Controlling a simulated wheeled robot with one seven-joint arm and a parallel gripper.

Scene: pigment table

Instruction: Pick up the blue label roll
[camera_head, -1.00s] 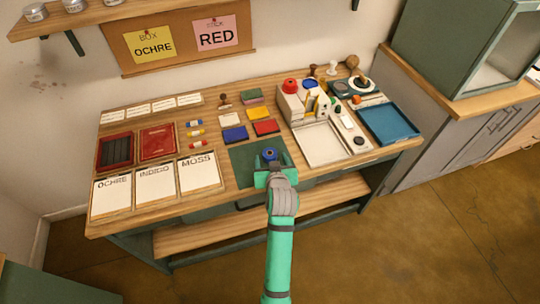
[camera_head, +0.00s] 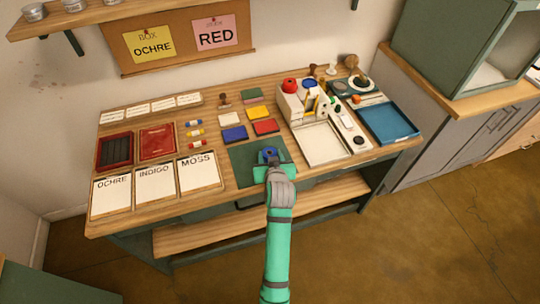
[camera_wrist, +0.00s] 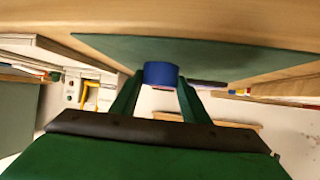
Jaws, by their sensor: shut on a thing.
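The blue label roll (camera_head: 268,152) is at the front middle of the table, over the dark green mat (camera_head: 242,168). In the wrist view the blue roll (camera_wrist: 160,75) sits between the two green fingers, close to the green mat (camera_wrist: 110,46). My gripper (camera_wrist: 157,84) is shut on the roll, with a finger on either side of it. In the head view my gripper (camera_head: 269,163) reaches in from the front and partly hides the roll. I cannot tell whether the roll touches the mat.
Blue, red and yellow pads (camera_head: 235,133) lie behind the mat. A white holder (camera_head: 294,105) and white tray (camera_head: 322,143) stand to the right, with a blue tray (camera_head: 388,123) beyond. Label cards (camera_head: 155,183) lie to the left.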

